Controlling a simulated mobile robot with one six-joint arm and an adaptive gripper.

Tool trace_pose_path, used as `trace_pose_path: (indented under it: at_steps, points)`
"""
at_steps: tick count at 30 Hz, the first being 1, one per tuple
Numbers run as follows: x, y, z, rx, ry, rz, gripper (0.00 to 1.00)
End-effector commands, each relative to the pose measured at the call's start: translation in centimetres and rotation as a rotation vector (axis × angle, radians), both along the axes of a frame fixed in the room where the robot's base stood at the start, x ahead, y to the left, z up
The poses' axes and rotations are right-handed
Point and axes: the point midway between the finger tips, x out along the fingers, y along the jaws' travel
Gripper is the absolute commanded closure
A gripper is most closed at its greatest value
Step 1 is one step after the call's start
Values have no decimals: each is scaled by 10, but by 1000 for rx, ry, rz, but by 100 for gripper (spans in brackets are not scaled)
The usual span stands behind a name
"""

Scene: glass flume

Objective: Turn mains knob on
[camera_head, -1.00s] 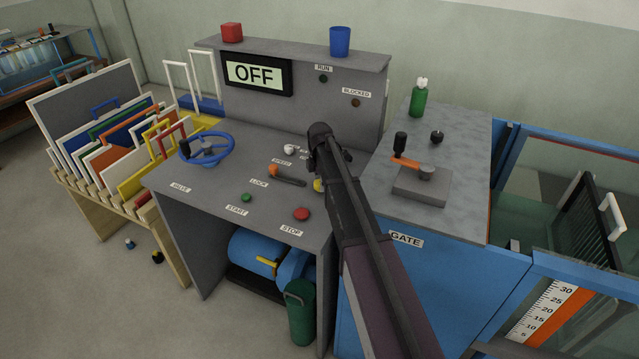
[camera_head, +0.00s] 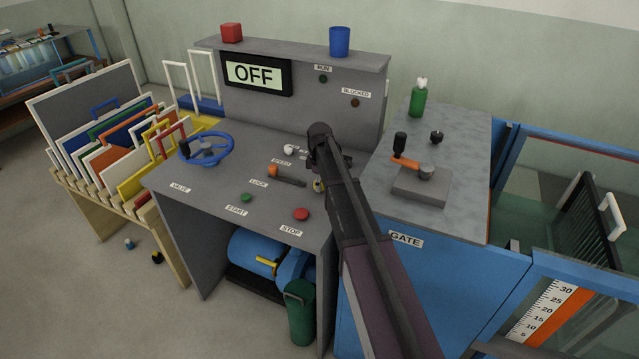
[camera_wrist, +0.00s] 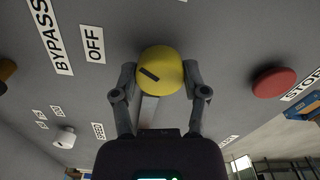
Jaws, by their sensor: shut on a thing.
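The mains knob is a yellow round knob (camera_wrist: 161,84) with a black mark on top. In the wrist view the mark slants, with its left end toward the OFF label (camera_wrist: 92,43). My gripper (camera_wrist: 160,82) has a finger on either side of the knob and is shut on it. In the head view a small part of the yellow knob (camera_head: 318,187) shows beside my arm, which hides most of the gripper. The display (camera_head: 254,73) on the back panel reads OFF.
A red STOP button (camera_head: 301,214) and a green START button (camera_head: 246,197) are on the desk to the left. A white knob (camera_head: 290,149) and an orange-ended lever (camera_head: 285,176) are close by. The BYPASS label (camera_wrist: 50,35) lies beyond OFF. The gate crank (camera_head: 412,166) stands right of my arm.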

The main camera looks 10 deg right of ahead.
Motion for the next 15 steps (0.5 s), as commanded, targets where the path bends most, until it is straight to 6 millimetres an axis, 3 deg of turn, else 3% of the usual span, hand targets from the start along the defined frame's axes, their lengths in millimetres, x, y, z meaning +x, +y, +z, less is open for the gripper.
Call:
trace_pose_path:
  at_steps: [15]
  points:
    - [-2, 1, -1, 1, 3, -489, 90]
